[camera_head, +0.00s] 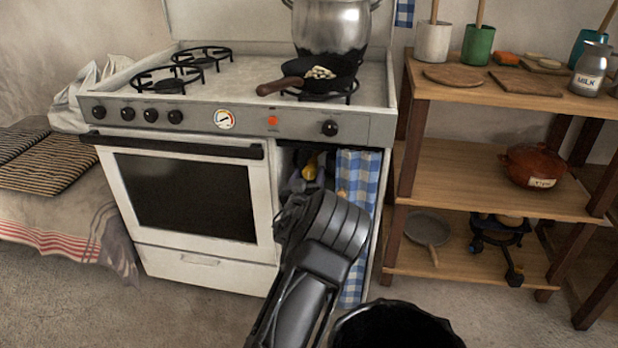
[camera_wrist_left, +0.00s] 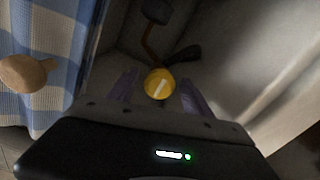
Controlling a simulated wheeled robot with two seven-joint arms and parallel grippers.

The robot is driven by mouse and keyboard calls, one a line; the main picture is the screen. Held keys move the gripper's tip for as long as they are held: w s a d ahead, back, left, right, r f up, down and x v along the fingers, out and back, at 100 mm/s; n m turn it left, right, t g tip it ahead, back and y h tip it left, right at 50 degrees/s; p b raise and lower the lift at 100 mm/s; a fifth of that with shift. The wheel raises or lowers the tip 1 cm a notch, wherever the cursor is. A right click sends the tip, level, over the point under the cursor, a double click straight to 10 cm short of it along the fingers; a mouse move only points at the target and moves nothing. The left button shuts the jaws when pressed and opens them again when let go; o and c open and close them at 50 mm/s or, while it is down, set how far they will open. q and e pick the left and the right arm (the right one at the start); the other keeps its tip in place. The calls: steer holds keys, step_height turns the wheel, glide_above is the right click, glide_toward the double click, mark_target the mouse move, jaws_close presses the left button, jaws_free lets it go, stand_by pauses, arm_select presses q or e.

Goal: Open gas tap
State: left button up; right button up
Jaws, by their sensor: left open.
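The gas tap is a round yellow knob (camera_wrist_left: 159,83) with a pale slanted bar on its face. It is in the wrist view's middle, inside the open compartment right of the oven, and shows as a small yellow patch (camera_head: 310,167) in the head view. My left gripper (camera_wrist_left: 158,94) is open, with one purplish finger on each side of the knob. I cannot tell whether the fingers touch it. In the head view my left gripper (camera_head: 291,200) reaches into the compartment, and my arm hides part of the opening. My right gripper is not in view.
A blue checked curtain (camera_head: 358,179) hangs at the compartment's right side; a wooden knob (camera_wrist_left: 26,74) is in front of it. An orange-brown pipe (camera_wrist_left: 151,45) runs behind the tap. The stove (camera_head: 258,80) carries a pan (camera_head: 320,83) and a pot (camera_head: 332,27). Wooden shelves (camera_head: 480,165) stand right.

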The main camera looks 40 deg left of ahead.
arm_select(q)
jaws_close()
stand_by(0.8)
